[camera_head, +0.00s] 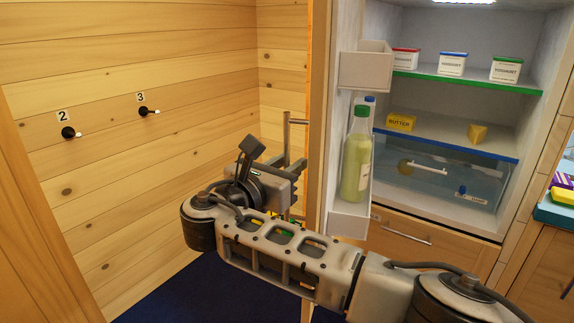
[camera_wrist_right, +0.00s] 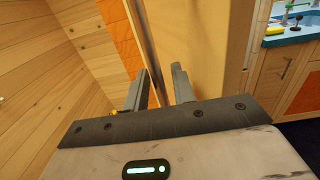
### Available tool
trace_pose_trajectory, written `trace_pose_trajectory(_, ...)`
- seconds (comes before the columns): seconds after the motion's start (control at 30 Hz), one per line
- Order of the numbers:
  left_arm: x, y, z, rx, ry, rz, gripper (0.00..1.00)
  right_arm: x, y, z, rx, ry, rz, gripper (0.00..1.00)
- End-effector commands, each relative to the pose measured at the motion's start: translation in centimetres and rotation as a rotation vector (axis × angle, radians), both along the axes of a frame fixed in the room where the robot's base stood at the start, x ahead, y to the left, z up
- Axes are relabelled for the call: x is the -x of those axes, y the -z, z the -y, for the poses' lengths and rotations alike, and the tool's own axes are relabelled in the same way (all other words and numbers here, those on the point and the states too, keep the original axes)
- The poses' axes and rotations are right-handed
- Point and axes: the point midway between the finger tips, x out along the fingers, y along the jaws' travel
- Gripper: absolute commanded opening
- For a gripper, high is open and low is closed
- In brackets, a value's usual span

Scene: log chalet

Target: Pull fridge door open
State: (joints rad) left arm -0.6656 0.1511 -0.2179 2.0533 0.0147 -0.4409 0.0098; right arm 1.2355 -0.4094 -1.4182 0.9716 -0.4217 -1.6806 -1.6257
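The fridge door (camera_head: 319,90) stands swung open, seen nearly edge-on in the head view. Its inner bins (camera_head: 362,70) face right. The door's outer face (camera_wrist_right: 205,45) fills the middle of the right wrist view. The vertical bar handle (camera_head: 287,140) is on the door's left side; it also shows in the wrist view (camera_wrist_right: 147,45). My right gripper (camera_wrist_right: 160,84) is at the handle, its two fingers apart on either side of the bar, with gaps visible. The fridge interior (camera_head: 455,95) is exposed. My left gripper is not in view.
A green bottle (camera_head: 356,160) stands in the lower door bin. Yoghurt tubs (camera_head: 452,64), butter (camera_head: 401,121) and cheese (camera_head: 477,133) sit on the shelves. The log wall (camera_head: 150,60) with hooks is at left. A counter (camera_head: 556,212) is at right.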

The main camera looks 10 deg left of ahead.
Motion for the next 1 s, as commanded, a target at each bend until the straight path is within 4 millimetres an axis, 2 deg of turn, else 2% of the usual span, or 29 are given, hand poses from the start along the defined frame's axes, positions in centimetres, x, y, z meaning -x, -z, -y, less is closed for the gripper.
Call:
trace_pose_trajectory(0.27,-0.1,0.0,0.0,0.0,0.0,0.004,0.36,0.0,-0.2,0.0,0.0,-0.001,0.0,0.26)
trace_pose_trajectory(0.37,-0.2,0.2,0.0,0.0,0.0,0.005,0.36,0.0,-1.1,0.0,0.0,-0.001,0.002,0.26)
trace_pose_trajectory(0.47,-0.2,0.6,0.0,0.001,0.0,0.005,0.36,0.0,-2.9,0.0,-0.002,0.0,0.005,0.26)
trace_pose_trajectory(0.8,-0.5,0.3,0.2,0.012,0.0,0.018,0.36,5.0,-9.1,1.1,-0.002,-0.003,0.005,0.26)
trace_pose_trajectory(1.0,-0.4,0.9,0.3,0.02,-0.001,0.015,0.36,8.6,-10.3,1.7,-0.005,-0.009,-0.006,0.26)
